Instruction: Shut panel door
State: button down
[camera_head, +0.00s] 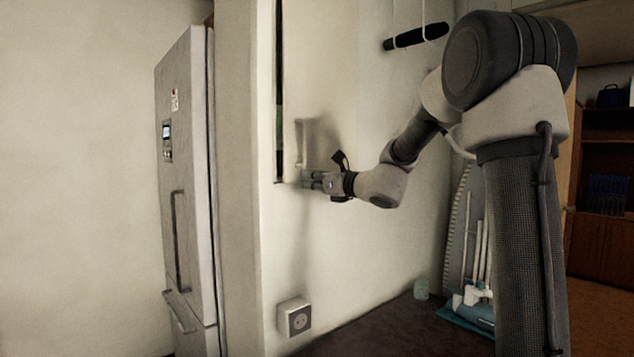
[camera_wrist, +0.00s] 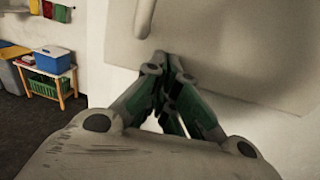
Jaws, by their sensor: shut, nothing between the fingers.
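The panel door (camera_head: 293,95) is a pale panel in the wall, with a dark vertical gap along its left side in the head view. It stands ajar. A vertical bar handle (camera_head: 299,143) is on it. My gripper (camera_head: 306,179) is shut and empty, just below the handle near the door's lower edge. In the wrist view, the fingertips (camera_wrist: 167,62) are together against or very close to the panel door (camera_wrist: 235,40); I cannot tell if they touch. The handle (camera_wrist: 144,15) is above and left of them there.
A tall fridge (camera_head: 186,180) stands left of the wall edge. A socket box (camera_head: 294,317) is low on the wall. An ironing board (camera_head: 458,230) and cleaning tools (camera_head: 475,295) stand at right. A small table (camera_wrist: 48,80) holds a blue box (camera_wrist: 52,60).

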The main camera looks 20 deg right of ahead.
aim_at(300, 178)
jog(key=x, duration=0.4)
jog(key=shift+s+a, duration=0.1)
jog(key=shift+r, duration=0.15)
dwell(0.4)
